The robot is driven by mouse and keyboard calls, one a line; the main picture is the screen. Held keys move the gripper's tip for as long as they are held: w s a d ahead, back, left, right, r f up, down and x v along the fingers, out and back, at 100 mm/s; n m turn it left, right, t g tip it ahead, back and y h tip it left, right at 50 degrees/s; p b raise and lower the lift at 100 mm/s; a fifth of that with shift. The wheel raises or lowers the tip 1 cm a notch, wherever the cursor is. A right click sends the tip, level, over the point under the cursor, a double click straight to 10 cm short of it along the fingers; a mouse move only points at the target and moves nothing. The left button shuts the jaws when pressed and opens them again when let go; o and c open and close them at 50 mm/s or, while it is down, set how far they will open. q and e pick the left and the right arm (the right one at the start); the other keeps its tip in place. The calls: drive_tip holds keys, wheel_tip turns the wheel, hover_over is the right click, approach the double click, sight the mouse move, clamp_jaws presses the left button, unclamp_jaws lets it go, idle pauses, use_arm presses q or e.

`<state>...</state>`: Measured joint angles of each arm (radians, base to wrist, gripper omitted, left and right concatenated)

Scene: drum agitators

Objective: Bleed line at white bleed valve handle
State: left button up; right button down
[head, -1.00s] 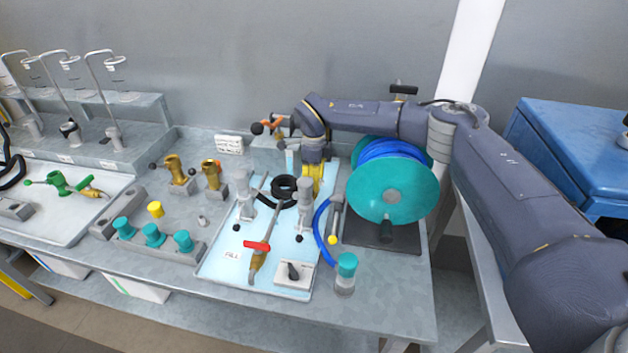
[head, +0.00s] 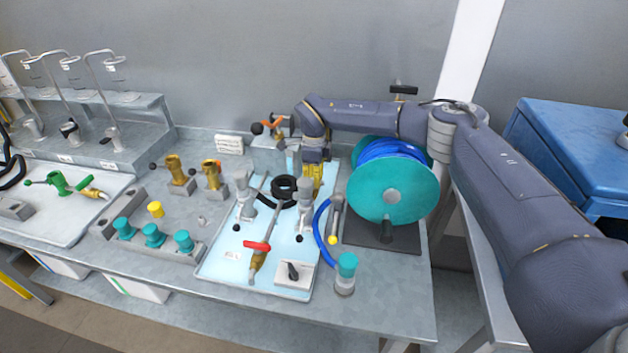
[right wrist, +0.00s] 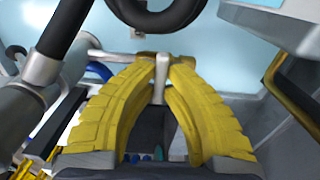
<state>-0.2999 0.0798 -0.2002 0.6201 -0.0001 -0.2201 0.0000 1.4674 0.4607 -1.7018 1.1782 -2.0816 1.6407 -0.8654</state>
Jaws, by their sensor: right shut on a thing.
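My right gripper (head: 306,192) points down behind the upright grey fittings on the light blue tray (head: 222,262). In the right wrist view its yellow fingers (right wrist: 163,62) are closed on a slim white handle (right wrist: 161,80), which I take for the bleed valve handle. The handle's end shows between the fingertips; in the head view the gripper and fittings hide it. My left gripper is in neither view now.
A teal reel (head: 382,190) with blue hose stands close right of the gripper. A black hose coil (head: 284,187) lies just left of it and shows at the top of the wrist view. A red-handled brass valve (head: 257,255) lies at the tray's front.

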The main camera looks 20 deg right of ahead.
drive_tip(key=n, duration=0.8)
drive_tip(key=shift+n, duration=0.3)
drive_tip(key=n, duration=0.4)
drive_tip(key=shift+n, duration=2.5)
drive_tip(key=c, duration=1.5)
unclamp_jaws()
drive_tip(key=shift+o, duration=0.2)
